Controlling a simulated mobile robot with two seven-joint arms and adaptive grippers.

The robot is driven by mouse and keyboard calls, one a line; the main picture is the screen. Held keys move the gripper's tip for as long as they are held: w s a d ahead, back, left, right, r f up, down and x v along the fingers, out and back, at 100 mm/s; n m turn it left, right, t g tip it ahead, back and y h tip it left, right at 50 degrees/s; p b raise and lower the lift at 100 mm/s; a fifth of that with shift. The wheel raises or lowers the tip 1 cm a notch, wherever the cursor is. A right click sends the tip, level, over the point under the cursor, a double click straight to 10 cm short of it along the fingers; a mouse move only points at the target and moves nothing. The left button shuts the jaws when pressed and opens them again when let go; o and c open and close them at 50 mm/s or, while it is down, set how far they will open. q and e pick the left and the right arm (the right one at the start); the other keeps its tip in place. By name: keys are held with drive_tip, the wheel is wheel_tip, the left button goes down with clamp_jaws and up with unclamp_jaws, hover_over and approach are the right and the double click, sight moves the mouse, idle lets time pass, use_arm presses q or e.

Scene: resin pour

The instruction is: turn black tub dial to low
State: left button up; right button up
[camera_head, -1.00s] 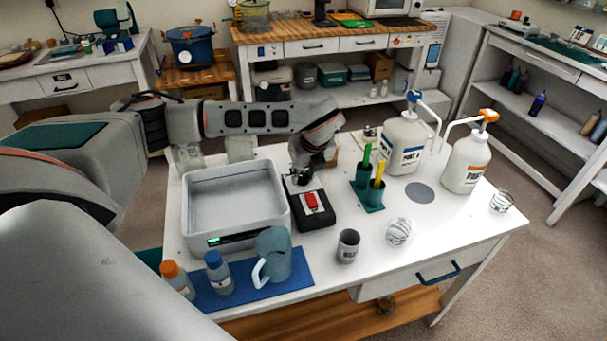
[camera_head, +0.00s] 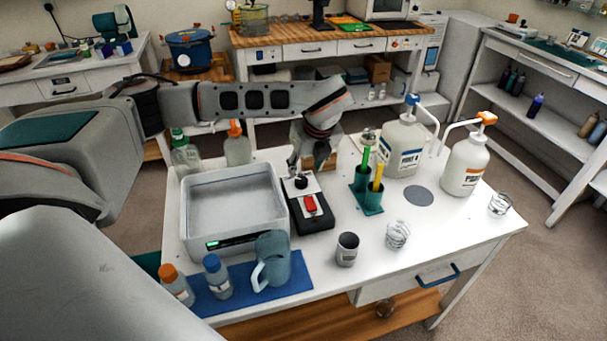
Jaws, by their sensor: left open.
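A black tub (camera_head: 313,222) with a pale top plate, a red switch (camera_head: 310,204) and a small black dial (camera_head: 301,182) sits on the white table, right of the grey basin. The dial is at the far end of the plate; its setting is too small to read. My left gripper (camera_head: 297,168) points down just above and behind the dial, open, with a small gap seeming to show between them. One finger is partly hidden by the other. My right gripper is not in view.
The grey basin (camera_head: 188,236) stands left of the tub. A teal holder (camera_head: 373,206) with green and yellow sticks and two pump bottles stand to the right. A jug (camera_head: 272,258) on a blue mat and a grey cup (camera_head: 347,249) stand in front.

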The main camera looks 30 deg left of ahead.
use_arm(q)
drive_tip(key=v, duration=0.5)
drive_tip(key=shift+d, duration=0.1)
idle(0.4)
